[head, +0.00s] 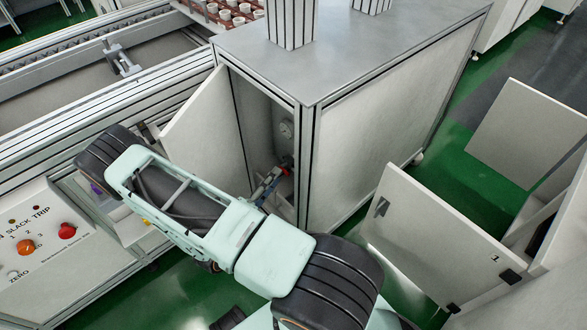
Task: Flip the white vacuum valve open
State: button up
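My arm reaches into the open cabinet (240,110) under the grey metal top. My gripper (276,174) is just inside the doorway, small and partly hidden by my own arm. Its fingertips are close to a small red part (287,160) in the shadow; I cannot tell if they touch it. A round pale gauge-like fitting (286,129) is on the inner wall above the gripper. I cannot make out a white vacuum valve for certain; it may be hidden behind the gripper or in the shadow. The opening between the fingers does not show clearly.
The cabinet's door (203,122) stands open left of my gripper, and a frame post (303,165) is close on its right. A control panel (50,245) with orange and red knobs is at left. Another open white door (425,230) stands at right over green floor.

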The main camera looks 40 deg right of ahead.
jog(key=w+d+f+n+b, duration=0.1)
jog(key=w+d+f, duration=0.1)
jog(key=d, duration=0.3)
jog(key=w+d+f+n+t+b, duration=0.1)
jog(key=w+d+f+b, duration=0.1)
jog(key=d, duration=0.3)
jog(key=shift+w+d+n+t+y, duration=0.3)
jog(key=shift+d+n, duration=0.1)
jog(key=shift+f, duration=0.1)
jog(key=shift+c, duration=0.2)
grip_shut()
